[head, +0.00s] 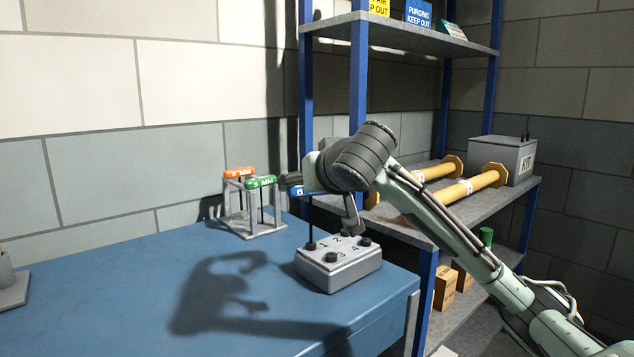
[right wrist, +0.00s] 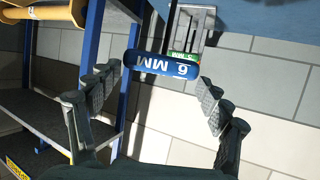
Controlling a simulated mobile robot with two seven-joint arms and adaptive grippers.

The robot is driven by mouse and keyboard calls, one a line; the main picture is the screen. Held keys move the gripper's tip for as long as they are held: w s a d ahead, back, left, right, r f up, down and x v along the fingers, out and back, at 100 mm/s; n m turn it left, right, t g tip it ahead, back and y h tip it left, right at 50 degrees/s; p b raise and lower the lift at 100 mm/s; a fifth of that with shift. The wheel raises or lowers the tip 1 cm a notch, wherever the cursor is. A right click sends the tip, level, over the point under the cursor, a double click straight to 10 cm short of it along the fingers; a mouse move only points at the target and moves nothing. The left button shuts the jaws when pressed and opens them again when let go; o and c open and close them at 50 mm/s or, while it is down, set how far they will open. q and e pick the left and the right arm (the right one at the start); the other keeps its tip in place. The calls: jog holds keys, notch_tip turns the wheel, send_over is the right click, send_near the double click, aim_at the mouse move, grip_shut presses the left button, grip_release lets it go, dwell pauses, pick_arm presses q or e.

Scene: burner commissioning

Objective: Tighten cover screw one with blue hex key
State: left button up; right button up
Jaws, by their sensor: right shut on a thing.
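My right gripper (right wrist: 162,75) is shut on the blue hex key, across the ends of its 6 MM handle (right wrist: 162,66). In the head view, the right gripper's body partly hides the blue hex key (head: 307,191). Its dark shaft points straight down to the cover screw beside the number 1 (head: 311,246), and the tip seems to meet it; exact seating cannot be told. The grey cover block (head: 335,279) sits on the blue table, with screws beside its printed numbers 1 to 4. My left gripper is not in view.
A grey key rack (head: 251,226) holds orange (head: 239,173) and green (head: 261,182) hex keys behind the block. A blue-posted shelf (head: 420,236) with yellow-ended pipes and a KIT box (head: 503,158) stands at right.

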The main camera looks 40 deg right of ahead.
jog(key=shift+w+a+r+m+g+h, duration=0.15)
jog(key=shift+r+m+g+h, duration=0.35)
jog(key=shift+r+m+h, duration=0.6)
jog(key=shift+r, duration=0.15)
notch_tip(320, 180, up, 5)
jog(key=shift+f, duration=0.1)
dwell(0.5)
